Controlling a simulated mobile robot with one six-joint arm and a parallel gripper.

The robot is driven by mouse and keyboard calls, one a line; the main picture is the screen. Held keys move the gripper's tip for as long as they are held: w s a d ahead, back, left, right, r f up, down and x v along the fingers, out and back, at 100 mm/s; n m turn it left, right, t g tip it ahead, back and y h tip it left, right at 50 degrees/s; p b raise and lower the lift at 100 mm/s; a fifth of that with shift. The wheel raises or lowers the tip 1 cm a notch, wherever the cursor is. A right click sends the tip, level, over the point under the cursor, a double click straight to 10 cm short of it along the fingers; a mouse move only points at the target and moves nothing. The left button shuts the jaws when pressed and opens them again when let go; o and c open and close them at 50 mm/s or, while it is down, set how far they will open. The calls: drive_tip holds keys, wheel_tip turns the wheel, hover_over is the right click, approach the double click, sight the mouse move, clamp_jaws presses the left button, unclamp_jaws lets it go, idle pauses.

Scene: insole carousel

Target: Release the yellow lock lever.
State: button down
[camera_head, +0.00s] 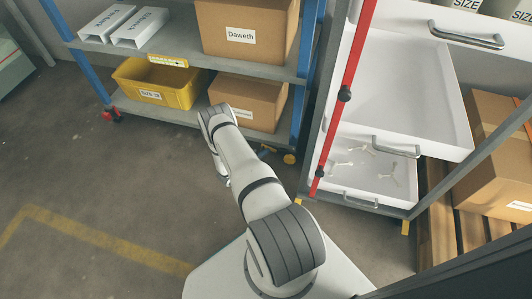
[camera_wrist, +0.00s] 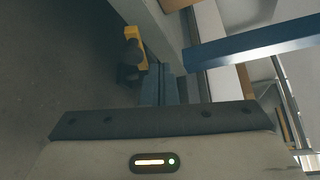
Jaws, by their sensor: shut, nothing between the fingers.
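The yellow lock lever (camera_wrist: 135,45) sits on a dark caster wheel (camera_wrist: 130,73) in the wrist view, above and left of my fingers. In the head view the yellow lever (camera_head: 289,158) shows low at the right foot of the blue-post shelf. My gripper (camera_wrist: 160,78) shows its dark fingers side by side, shut and empty, beside the caster in the picture. I cannot tell whether they touch the lever. In the head view my arm hides most of the gripper.
The shelf (camera_head: 190,45) carries a yellow bin (camera_head: 150,97), cartons and white boxes. A red caster lever (camera_head: 112,115) is at its left foot. A drawer cabinet (camera_head: 390,160) with open drawers stands close on the right. Floor to the left is free.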

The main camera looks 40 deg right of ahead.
wheel_tip(320, 180, up, 3)
drive_tip(key=s+p, duration=0.3)
drive_tip(key=s+a+f+p, duration=0.1)
drive_tip(key=a+f, duration=0.3)
drive_tip(key=a, duration=0.4)
drive_tip(key=shift+s, duration=0.35)
drive_tip(key=shift+a, duration=0.1)
